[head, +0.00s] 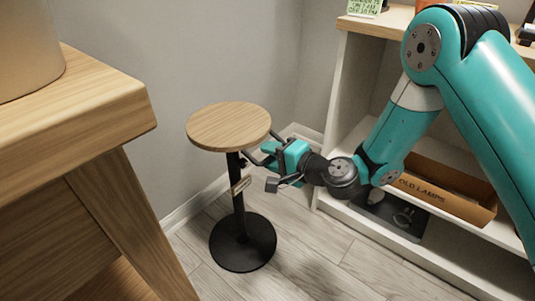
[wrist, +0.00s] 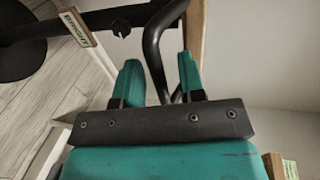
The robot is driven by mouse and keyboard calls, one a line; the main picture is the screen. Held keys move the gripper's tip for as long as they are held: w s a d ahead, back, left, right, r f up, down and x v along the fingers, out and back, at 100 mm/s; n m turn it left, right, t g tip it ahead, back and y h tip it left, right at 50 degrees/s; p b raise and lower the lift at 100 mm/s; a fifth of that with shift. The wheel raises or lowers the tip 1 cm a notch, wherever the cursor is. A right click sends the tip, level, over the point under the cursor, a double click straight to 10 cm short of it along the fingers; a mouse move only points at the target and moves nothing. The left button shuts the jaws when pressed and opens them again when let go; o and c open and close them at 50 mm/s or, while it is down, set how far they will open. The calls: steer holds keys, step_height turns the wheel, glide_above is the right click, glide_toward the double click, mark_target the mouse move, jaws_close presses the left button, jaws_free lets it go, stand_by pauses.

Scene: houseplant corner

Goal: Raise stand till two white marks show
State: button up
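The stand has a round wooden top (head: 228,126), a thin black post (head: 239,212) and a round black base (head: 243,250) on the floor. It stands upright. A small lettered tag (head: 240,186) sits on the post; it also shows in the wrist view (wrist: 78,28). I cannot make out white marks on the post. My gripper (head: 268,157) is just right of the post, below the top. In the wrist view its teal fingers (wrist: 160,80) are apart, on either side of a dark curved bar (wrist: 153,55). I see a gap beside the bar.
A wooden table (head: 110,110) fills the left foreground. A shelf unit (head: 350,85) stands at the right, with a cardboard box (head: 445,190) marked "OLD LAMPS" in it. A grey wall is behind the stand. The floor in front of the base is clear.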

jaws_close()
step_height(320, 180, up, 15)
steer(key=p, duration=1.1)
steer(key=shift+f+p, duration=0.2)
steer(key=shift+p, duration=0.1)
steer(key=shift+f, duration=0.1)
jaws_free()
